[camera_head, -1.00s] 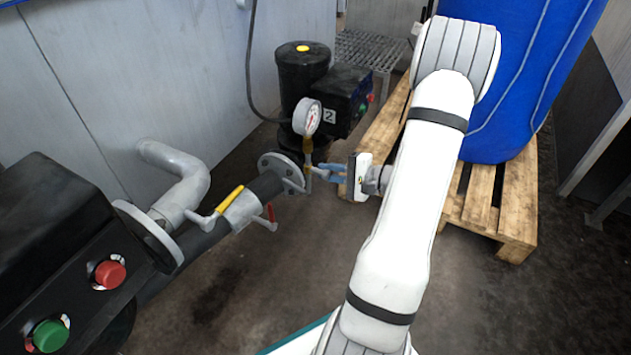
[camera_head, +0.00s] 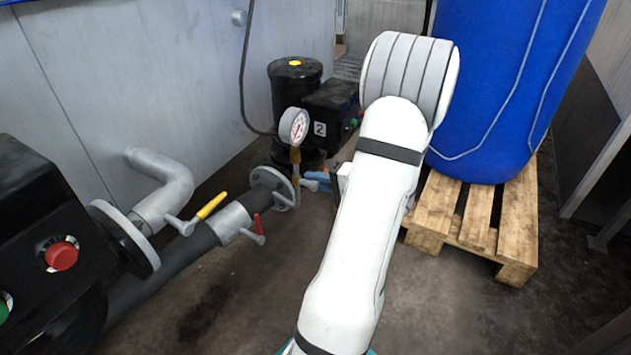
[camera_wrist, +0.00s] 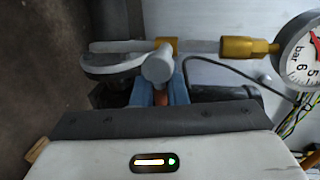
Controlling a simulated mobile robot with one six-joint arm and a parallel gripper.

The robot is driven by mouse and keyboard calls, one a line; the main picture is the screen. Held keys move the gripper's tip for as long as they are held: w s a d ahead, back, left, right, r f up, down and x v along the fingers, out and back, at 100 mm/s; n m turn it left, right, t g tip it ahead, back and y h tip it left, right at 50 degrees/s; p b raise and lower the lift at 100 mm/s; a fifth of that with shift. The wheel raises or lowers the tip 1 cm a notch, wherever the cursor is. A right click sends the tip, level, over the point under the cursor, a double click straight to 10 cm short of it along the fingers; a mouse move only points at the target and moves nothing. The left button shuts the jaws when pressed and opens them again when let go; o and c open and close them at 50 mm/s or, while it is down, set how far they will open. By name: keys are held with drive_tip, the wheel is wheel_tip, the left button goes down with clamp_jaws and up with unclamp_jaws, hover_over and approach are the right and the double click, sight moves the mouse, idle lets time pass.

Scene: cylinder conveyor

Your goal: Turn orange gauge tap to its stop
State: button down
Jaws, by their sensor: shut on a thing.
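In the wrist view the tap's orange handle (camera_wrist: 162,98) lies between the two blue fingers of my gripper (camera_wrist: 160,89). The fingers are shut on it, one on each side. A grey round tap hub (camera_wrist: 158,65) shows just beyond the fingertips, below the brass fitting. The pressure gauge (camera_wrist: 299,55) is at the right of the wrist view, with a red needle. In the head view the gauge (camera_head: 294,126) stands on its brass stem by the pipe flange. My gripper (camera_head: 316,180) is beside that stem, partly behind my arm. The orange handle is hidden there.
A yellow lever (camera_head: 211,206) and a red lever (camera_head: 258,228) sit on the pipe left of my gripper. A black pump (camera_head: 297,82) stands behind the gauge. A blue drum (camera_head: 500,90) on a wooden pallet (camera_head: 437,207) is at the right. The floor in front is clear.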

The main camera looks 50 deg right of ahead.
drive_tip(key=shift+s+r, duration=0.1)
drive_tip(key=c, duration=1.8)
unclamp_jaws()
drive_tip(key=shift+s+d+r, duration=0.1)
drive_tip(key=shift+s, duration=0.05)
drive_tip(key=shift+o, duration=1.3)
drive_tip(key=p+v, duration=0.2)
drive_tip(key=v, duration=0.6)
drive_tip(key=shift+p, duration=0.35)
